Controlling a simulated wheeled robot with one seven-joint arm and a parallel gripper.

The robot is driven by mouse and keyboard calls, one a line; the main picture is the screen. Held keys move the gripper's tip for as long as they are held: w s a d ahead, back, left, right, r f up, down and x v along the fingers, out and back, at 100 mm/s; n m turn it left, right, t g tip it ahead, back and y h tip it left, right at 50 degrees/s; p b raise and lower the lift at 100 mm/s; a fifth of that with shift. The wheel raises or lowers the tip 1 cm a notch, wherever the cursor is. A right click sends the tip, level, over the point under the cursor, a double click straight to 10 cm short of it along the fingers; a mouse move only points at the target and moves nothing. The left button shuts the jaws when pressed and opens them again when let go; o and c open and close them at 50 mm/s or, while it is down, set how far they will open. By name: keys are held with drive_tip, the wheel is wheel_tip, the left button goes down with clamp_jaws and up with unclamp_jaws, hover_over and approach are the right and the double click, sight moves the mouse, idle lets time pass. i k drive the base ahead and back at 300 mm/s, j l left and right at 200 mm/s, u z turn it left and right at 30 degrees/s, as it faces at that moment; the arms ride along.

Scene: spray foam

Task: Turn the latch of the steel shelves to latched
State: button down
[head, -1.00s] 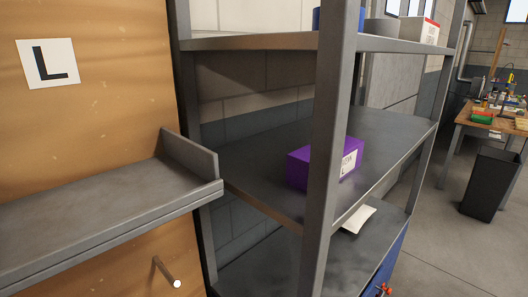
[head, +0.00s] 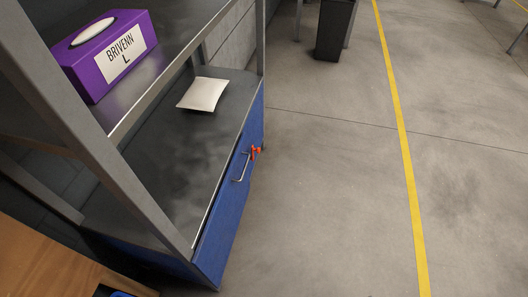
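The steel shelves (head: 165,205) stand at the left of the head view, seen from above at an angle. A blue door or drawer front (head: 229,205) closes off their lowest part. On it are a metal bar handle (head: 241,168) and a small orange-red latch (head: 255,151) close beside it, near the front's far end. The latch is too small to tell which way it is turned. My gripper is not in view.
A purple box (head: 105,55) labelled BRIVENN L is on the upper shelf. A white pouch (head: 203,94) lies on the shelf below. A dark bin (head: 334,30) stands at the back. The concrete floor right of the shelves is clear, with a yellow line (head: 403,150).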

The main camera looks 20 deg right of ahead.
sight(258, 150)
drive_tip(key=i+l+z, duration=0.15)
drive_tip(key=i+l, duration=0.65)
drive_tip(key=i+l+z, duration=0.1)
drive_tip(key=i+l, duration=0.55)
drive_tip(key=i, duration=0.3)
